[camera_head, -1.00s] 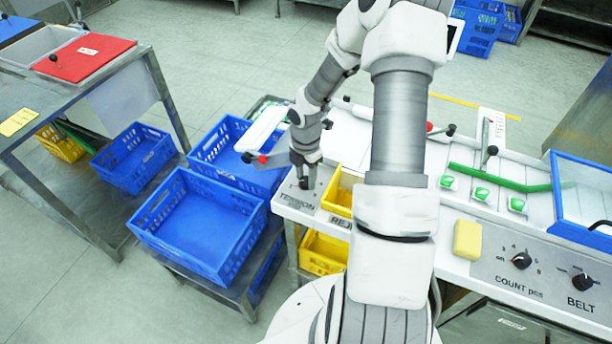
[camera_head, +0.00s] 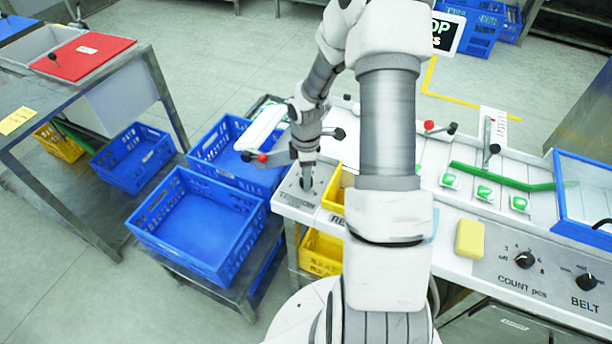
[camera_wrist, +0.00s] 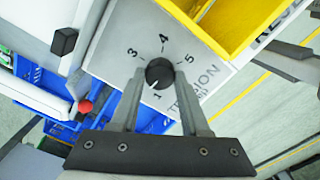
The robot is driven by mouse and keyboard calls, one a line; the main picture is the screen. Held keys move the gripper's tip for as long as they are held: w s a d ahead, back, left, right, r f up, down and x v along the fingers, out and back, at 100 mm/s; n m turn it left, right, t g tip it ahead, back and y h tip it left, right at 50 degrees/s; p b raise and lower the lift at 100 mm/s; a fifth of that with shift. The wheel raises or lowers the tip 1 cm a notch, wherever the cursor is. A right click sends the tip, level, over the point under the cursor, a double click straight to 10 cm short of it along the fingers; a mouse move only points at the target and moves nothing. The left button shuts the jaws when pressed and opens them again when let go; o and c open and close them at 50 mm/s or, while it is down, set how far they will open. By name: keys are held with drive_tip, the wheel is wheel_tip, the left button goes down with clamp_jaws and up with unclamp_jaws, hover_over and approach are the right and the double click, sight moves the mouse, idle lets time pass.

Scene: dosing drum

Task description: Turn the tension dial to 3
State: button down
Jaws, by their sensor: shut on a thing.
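The tension dial (camera_wrist: 159,73) is a round black knob on a grey panel lettered TENSION (camera_wrist: 196,92). The digits 3, 4, 5 and 1 show around it in the wrist view. Its white pointer mark points down and slightly left in that view, near the 1. Any mark between 1 and 3 is hidden behind the left finger. My gripper (camera_wrist: 161,75) is shut on the dial, one finger on each side. In the head view my gripper (camera_head: 306,183) stands over the panel's left end, and the dial is mostly hidden there.
A yellow bin (camera_wrist: 222,22) stands close beside the panel. Blue crates (camera_head: 195,228) are left of the bench. A red-knobbed lever (camera_head: 262,157) is near my wrist. The COUNT dial (camera_head: 524,260) and BELT dial (camera_head: 586,282) are at the right.

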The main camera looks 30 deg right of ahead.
drive_tip(key=m+b, duration=0.1)
drive_tip(key=m, duration=0.3)
drive_tip(key=shift+m, duration=0.4)
drive_tip(key=m+b, duration=0.1)
drive_tip(key=m, duration=0.2)
drive_tip(key=shift+m+b, duration=0.3)
drive_tip(key=m+b, duration=0.1)
drive_tip(key=m, duration=0.3)
drive_tip(key=shift+m+b, duration=0.6)
drive_tip(key=shift+m, duration=1.4)
drive_tip(key=shift+c, duration=2)
unclamp_jaws()
